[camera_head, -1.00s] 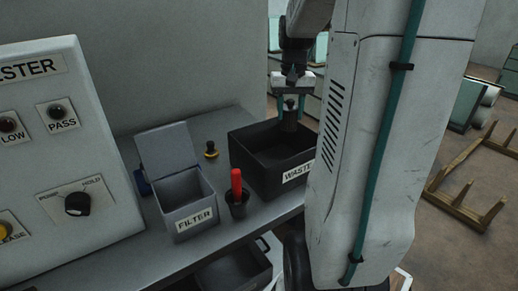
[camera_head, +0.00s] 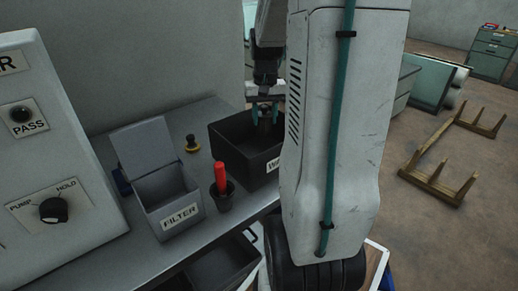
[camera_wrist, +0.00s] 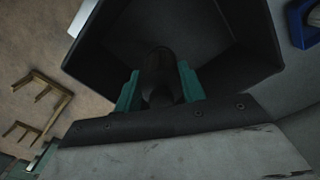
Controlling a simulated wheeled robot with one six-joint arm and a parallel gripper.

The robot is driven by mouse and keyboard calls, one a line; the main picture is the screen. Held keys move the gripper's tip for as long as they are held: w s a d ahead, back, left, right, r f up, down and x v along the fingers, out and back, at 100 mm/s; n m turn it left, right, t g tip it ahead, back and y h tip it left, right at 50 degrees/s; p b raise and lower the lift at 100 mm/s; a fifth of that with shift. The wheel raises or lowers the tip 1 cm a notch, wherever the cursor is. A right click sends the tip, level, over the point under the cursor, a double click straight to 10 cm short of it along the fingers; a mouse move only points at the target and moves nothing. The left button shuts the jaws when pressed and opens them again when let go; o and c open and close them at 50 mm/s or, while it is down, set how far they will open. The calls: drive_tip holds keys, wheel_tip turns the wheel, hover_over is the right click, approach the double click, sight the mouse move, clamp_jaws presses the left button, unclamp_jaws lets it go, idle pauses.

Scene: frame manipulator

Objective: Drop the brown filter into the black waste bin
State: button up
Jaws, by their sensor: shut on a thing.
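The black waste bin (camera_head: 264,160) stands on the bench, its white label partly hidden behind my arm. My gripper (camera_head: 264,112) is over the bin's opening, pointing down. In the wrist view my gripper (camera_wrist: 160,88) has its two green fingers shut on a dark cylindrical thing, the filter (camera_wrist: 160,62), which points into the bin (camera_wrist: 235,80). The filter looks dark brown to black in this light. In the head view the filter's lower part (camera_head: 264,124) is small and dim against the bin's dark inside. I cannot tell how far it is from the bin floor.
A grey open-lidded box labelled FILTER (camera_head: 175,213) and a red-handled tool in a black cup (camera_head: 222,185) stand left of the bin. The tester panel (camera_head: 45,160) is at far left.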

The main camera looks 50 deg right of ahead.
drive_tip(key=o, duration=1.1)
wheel_tip(320, 180, up, 8)
drive_tip(key=shift+f, duration=0.1)
drive_tip(key=s+a+n, duration=0.3)
drive_tip(key=s+a, duration=0.1)
drive_tip(key=a, duration=0.6)
drive_tip(key=s+a+n+t, duration=0.1)
drive_tip(key=s+a, duration=0.3)
drive_tip(key=a, duration=0.6)
drive_tip(key=s+a+n, duration=0.4)
drive_tip(key=a, duration=0.6)
drive_tip(key=shift+s+a+n, duration=0.2)
drive_tip(key=shift+n, duration=0.1)
